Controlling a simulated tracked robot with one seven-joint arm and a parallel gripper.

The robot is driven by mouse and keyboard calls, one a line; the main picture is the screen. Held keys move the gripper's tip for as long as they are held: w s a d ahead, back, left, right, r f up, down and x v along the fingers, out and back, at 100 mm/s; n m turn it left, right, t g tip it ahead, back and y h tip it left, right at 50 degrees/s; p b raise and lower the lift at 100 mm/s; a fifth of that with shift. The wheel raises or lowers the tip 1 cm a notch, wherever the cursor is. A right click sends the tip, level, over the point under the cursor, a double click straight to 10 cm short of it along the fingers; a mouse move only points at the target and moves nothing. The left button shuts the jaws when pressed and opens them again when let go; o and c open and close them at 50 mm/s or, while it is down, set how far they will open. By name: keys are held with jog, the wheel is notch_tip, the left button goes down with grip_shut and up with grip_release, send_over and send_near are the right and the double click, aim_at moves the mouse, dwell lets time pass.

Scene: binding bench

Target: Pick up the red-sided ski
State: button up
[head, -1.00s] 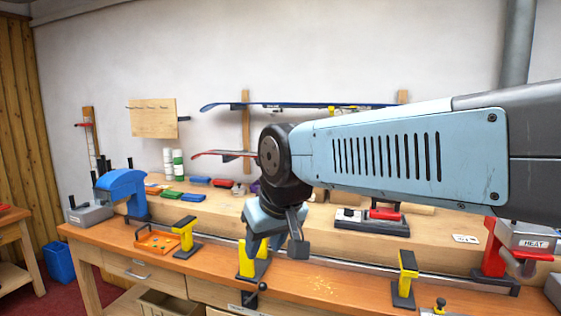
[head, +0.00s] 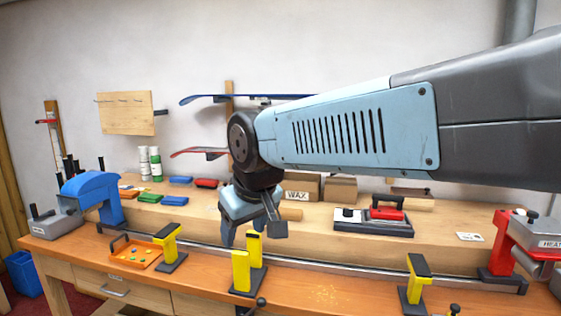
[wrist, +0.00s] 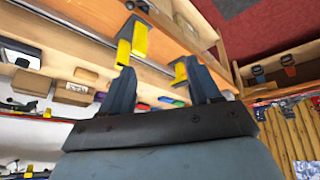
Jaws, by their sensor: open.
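The red-sided ski (head: 200,152) rests on the wall rack below a blue-sided ski (head: 212,98). Its red upturned tip shows on the left in the head view, and my arm hides the rest. My gripper (head: 254,232) is open and empty, pointing down over the bench near a yellow vise (head: 248,268), well in front of and below the red-sided ski. In the wrist view its two fingers (wrist: 162,76) are spread with nothing between them. Skis with yellow bindings show at that view's lower left, but I cannot tell which is red-sided.
The bench carries an orange tray (head: 136,252), further yellow vises (head: 169,247) (head: 417,279), a blue clamp-like machine (head: 92,190) and a red iron (head: 387,209). Wax boxes (head: 302,187) stand behind my gripper. A red heat device (head: 503,245) stands at the right.

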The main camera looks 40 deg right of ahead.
jog(key=w+d+r+n+g+h, duration=0.1)
jog(key=w+d+n+h, duration=0.4)
jog(key=w+d+n, duration=0.7)
jog(key=w+d+n+g+h, duration=0.2)
jog(key=w+d+n+h, duration=0.45)
jog(key=d, duration=0.85)
jog(key=w+d+f+n+t+h, duration=0.25)
jog(key=w+d+n, duration=0.45)
jog(key=w+n, duration=0.4)
jog(key=w+d+f+n+t+h, duration=0.1)
jog(key=w+d+f+n+t, duration=0.4)
jog(key=w+n, duration=0.6)
jog(key=shift+n+g, duration=0.25)
jog(key=shift+g, duration=0.3)
jog(key=shift+r+x, duration=0.45)
jog(key=shift+x, duration=2)
jog(key=shift+r+x, duration=0.4)
jog(key=shift+x, duration=2.05)
jog(key=shift+r+x, duration=0.45)
jog(key=shift+x, duration=2)
jog(key=shift+s+d, duration=0.1)
jog(key=shift+s, duration=0.05)
jog(key=shift+c, duration=0.4)
